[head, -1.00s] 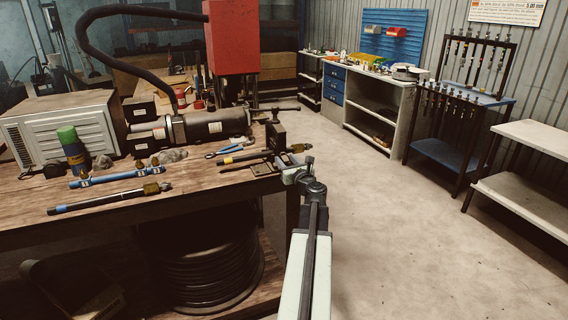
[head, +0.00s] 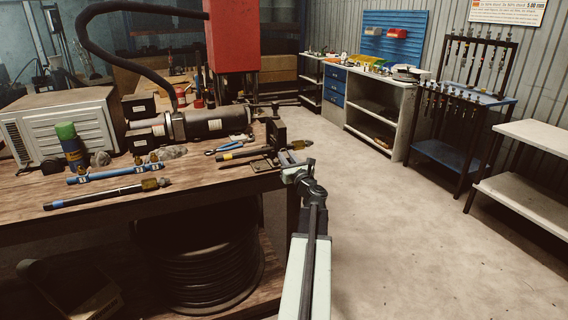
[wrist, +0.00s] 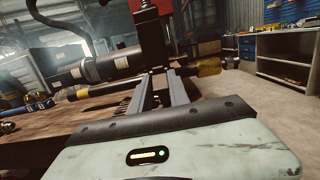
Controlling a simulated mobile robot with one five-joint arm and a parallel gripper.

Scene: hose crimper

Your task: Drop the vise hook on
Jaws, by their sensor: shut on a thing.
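The dark vise (head: 276,134) stands at the right corner of the wooden workbench (head: 120,212). A dark hose (head: 238,160) with a brass-coloured end (head: 299,145) lies across by the vise and sticks out past the bench edge. In the wrist view the brass end (wrist: 207,71) shows to the right of my fingers. My gripper (head: 290,168) is at the bench corner, just below the hose end. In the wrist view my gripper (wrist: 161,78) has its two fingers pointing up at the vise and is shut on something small. I take it for the vise hook, whose outline I cannot make out.
A grey cylindrical machine (head: 210,123) and blue pliers (head: 223,148) are on the bench behind. A second hose (head: 107,194) and a blue tool (head: 115,173) lie at the left. The floor (head: 390,220) to the right is clear.

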